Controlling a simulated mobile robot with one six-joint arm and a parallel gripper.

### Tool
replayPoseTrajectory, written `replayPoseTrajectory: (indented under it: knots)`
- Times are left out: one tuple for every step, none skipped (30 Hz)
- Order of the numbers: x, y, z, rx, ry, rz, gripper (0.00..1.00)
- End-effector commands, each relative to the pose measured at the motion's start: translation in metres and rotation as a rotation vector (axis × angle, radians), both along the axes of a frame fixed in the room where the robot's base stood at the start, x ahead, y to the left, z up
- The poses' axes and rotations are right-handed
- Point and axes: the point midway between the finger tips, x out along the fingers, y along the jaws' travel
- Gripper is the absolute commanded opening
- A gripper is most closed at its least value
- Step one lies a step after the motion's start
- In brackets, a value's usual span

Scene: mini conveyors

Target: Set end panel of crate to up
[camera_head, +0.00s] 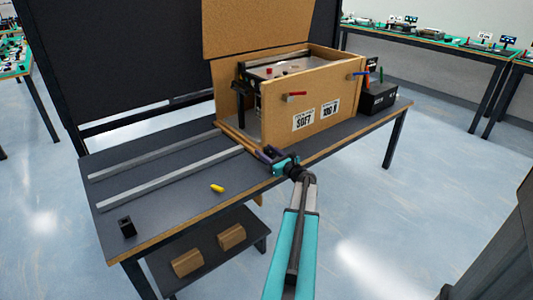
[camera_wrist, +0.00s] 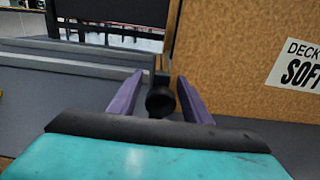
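The wooden crate (camera_head: 285,110) stands on the dark table, with its left end open. A thin brown strip (camera_head: 238,140) lies low along that end; I cannot tell if it is the edge of the lowered end panel. My gripper (camera_head: 268,154) is at the crate's near left corner, low over the table. In the wrist view its purple fingers (camera_wrist: 160,97) stand apart on either side of a round black knob (camera_wrist: 160,101). Gaps show beside the knob, so the gripper is open. The crate's wall (camera_wrist: 235,60) rises just beyond the right finger. What the knob is fixed to is hidden.
Two grey rails (camera_head: 165,180) run along the table to the left of the crate. A yellow piece (camera_head: 217,188) and a small black block (camera_head: 127,227) lie on the table. A black box (camera_head: 378,97) sits at the crate's right. A tall board (camera_head: 255,27) rises behind.

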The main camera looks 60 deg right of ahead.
Motion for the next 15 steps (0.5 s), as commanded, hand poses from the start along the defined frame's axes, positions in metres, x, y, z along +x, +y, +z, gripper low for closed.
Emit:
replayPoseTrajectory:
  knots:
    - [-0.0003, -0.0001, 0.0000, 0.000, 0.000, 0.000, 0.37]
    - [-0.0003, -0.0001, 0.0000, 0.000, 0.000, 0.000, 0.32]
    - [-0.0003, -0.0001, -0.0001, 0.000, 0.000, 0.000, 0.26]
    - [-0.0004, -0.0002, -0.0001, 0.000, 0.000, 0.000, 0.20]
    - [-0.0005, -0.0002, -0.0001, 0.000, 0.000, 0.000, 0.15]
    - [-0.0005, -0.0002, -0.0001, 0.000, 0.000, 0.000, 0.09]
    - [-0.0006, -0.0001, -0.0001, 0.000, 0.000, 0.000, 0.04]
    - [-0.0006, -0.0001, -0.0001, 0.000, 0.000, 0.000, 0.00]
    - [-0.0006, -0.0001, -0.0002, 0.000, 0.000, 0.000, 0.00]
    - [-0.0007, -0.0002, -0.0002, 0.000, 0.000, 0.000, 0.00]
    - [-0.0019, 0.0038, 0.0001, 0.000, 0.000, -0.001, 0.00]
    - [-0.0013, 0.0016, -0.0001, 0.000, 0.000, -0.001, 0.00]
    - [-0.0011, 0.0012, 0.0001, 0.000, 0.000, 0.000, 0.00]
    - [-0.0010, 0.0011, 0.0004, 0.000, 0.000, 0.000, 0.00]
    - [-0.0010, 0.0009, 0.0013, 0.000, 0.000, 0.001, 0.00]
